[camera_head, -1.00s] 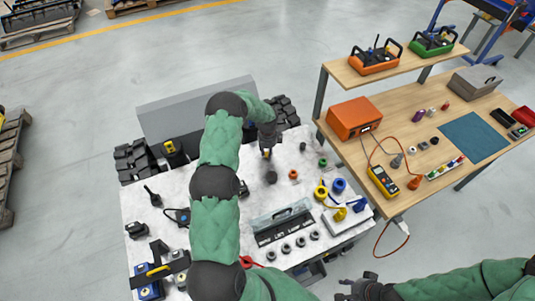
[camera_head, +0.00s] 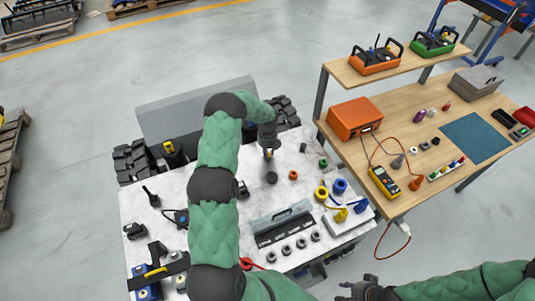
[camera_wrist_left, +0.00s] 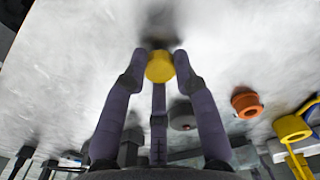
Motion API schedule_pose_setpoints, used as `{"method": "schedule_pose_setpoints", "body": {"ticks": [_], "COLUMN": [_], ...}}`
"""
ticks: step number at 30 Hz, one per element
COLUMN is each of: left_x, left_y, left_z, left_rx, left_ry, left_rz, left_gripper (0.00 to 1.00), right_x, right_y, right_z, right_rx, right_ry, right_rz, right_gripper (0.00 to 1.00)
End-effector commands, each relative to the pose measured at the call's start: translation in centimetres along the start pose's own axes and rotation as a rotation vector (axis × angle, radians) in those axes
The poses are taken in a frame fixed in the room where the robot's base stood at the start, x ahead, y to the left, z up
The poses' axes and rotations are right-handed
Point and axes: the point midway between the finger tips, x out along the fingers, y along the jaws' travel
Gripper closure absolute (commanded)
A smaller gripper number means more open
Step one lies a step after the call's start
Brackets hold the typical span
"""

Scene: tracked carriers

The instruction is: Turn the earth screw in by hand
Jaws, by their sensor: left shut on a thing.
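My left gripper (camera_head: 268,154) points down over the far right part of the pale carrier top (camera_head: 165,195). A dark blurred patch lies just beyond the yellow head; whether the screw's tip sits in a hole is hidden. My right gripper (camera_head: 357,291) is at the bottom edge of the head view, away from the carrier, and its fingers are too small to read.
A dark round cap (camera_head: 271,178) and an orange ring (camera_head: 293,175) stand near the left gripper. A yellow ring (camera_head: 321,192), a blue ring (camera_head: 340,186) and a grey slotted holder (camera_head: 284,225) are nearer. A wooden workbench (camera_head: 430,150) stands to the right.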

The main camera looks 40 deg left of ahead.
Motion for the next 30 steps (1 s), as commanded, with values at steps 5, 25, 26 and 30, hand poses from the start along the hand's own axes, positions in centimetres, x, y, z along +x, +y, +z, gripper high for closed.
{"method": "schedule_pose_setpoints", "body": {"ticks": [5, 25, 26, 30], "left_x": [-0.04, -0.08, -0.08, -0.04], "left_y": [-0.05, -0.04, -0.04, -0.03], "left_z": [0.11, 0.08, 0.07, 0.05], "left_rx": [0.148, 0.390, 0.390, 0.390], "left_ry": [-0.003, -0.002, -0.002, -0.001], "left_rz": [-0.001, -0.001, -0.001, -0.001], "left_gripper": [0.95, 0.49, 0.49, 0.49], "right_x": [0.26, 0.43, 0.43, 0.43], "right_y": [0.09, 0.15, 0.15, 0.15], "right_z": [-0.01, -0.01, -0.01, -0.02], "right_rx": [0.000, 0.000, 0.000, 0.000], "right_ry": [0.000, 0.000, 0.000, 0.000], "right_rz": [0.000, 0.000, 0.000, 0.000], "right_gripper": [0.60, 0.60, 0.60, 0.60]}}
